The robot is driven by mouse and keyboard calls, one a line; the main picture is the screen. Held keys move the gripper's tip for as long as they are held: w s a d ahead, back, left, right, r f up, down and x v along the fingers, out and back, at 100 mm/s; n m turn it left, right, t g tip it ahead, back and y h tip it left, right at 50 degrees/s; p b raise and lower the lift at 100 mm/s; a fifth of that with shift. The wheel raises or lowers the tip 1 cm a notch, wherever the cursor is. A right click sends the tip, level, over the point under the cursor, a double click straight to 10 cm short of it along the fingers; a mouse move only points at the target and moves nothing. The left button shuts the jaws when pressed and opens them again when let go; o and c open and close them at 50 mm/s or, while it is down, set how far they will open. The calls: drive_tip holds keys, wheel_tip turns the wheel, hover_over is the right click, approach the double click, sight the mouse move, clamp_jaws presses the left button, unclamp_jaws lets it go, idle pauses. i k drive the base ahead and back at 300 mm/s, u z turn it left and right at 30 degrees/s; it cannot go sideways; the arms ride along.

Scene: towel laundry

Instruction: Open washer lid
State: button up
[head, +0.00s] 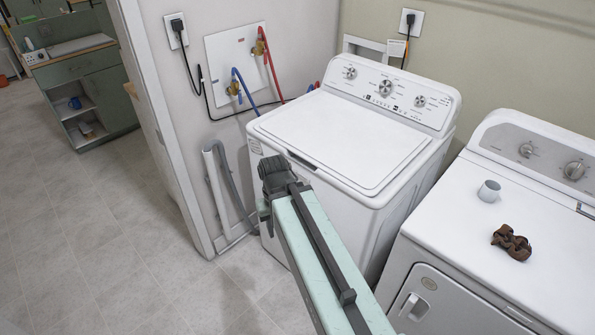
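The white top-loading washer (262,128) stands in the corner by the wall. Its lid (345,138) lies flat and shut. A dark recess (300,160) shows at the lid's front edge. My arm reaches up from the bottom of the picture toward the washer's front. The dark end with my gripper (274,172) appears just left of and below that recess, in front of the washer's front edge. Whether it touches the washer cannot be told. Its fingers are not clearly visible, so I cannot see whether they are open. My arm hides part of the washer's front.
A white dryer (455,215) stands right of the washer, with a cup (489,191) and a crumpled brown item (511,242) on top. Hoses and a grey drain pipe (217,190) are at the left wall. A doorway edge (165,120) is further left. The tiled floor there is clear.

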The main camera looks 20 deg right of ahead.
sight(363, 149)
drive_tip(key=z, duration=0.4)
drive_tip(key=i, duration=0.45)
drive_tip(key=u, duration=2.8)
